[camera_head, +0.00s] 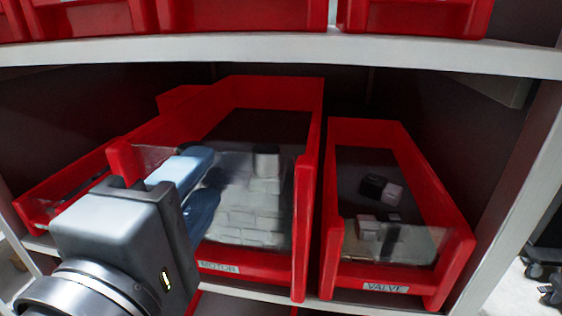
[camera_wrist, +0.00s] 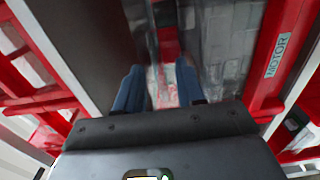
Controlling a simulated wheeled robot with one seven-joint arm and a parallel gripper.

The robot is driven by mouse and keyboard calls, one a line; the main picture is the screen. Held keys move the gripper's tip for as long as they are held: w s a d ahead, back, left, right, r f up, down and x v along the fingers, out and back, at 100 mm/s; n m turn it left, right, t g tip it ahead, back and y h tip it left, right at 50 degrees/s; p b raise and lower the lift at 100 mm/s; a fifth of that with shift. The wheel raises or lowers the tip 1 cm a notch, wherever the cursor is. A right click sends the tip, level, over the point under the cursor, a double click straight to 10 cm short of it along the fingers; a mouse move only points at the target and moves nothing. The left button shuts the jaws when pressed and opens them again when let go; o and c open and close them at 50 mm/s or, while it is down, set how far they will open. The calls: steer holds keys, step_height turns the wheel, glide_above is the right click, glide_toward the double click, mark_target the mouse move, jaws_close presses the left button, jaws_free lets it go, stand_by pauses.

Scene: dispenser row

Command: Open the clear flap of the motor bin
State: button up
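The motor bin (camera_head: 310,190) is a large red bin on the shelf, with a MOTOR label (camera_head: 218,267) low on its front. Its clear flap (camera_head: 278,222) covers the front opening, and stacked pale boxes show through it. The flap looks closed. My gripper (camera_head: 210,170) is at the left part of the bin's front, its two blue fingers apart. The wrist view shows the open fingers (camera_wrist: 160,68) with a gap between them and a red strip beyond. The label (camera_wrist: 277,55) is to their right there. I cannot tell whether a fingertip touches the flap.
The valve bin (camera_head: 452,255), with small dark and pale items, stands to the right. Another red bin (camera_head: 60,185) is to the left, partly behind my arm. A white shelf edge (camera_head: 300,48) with more red bins runs above.

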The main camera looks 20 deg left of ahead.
jaws_close()
steer(key=shift+f, duration=0.15)
stand_by(0.5)
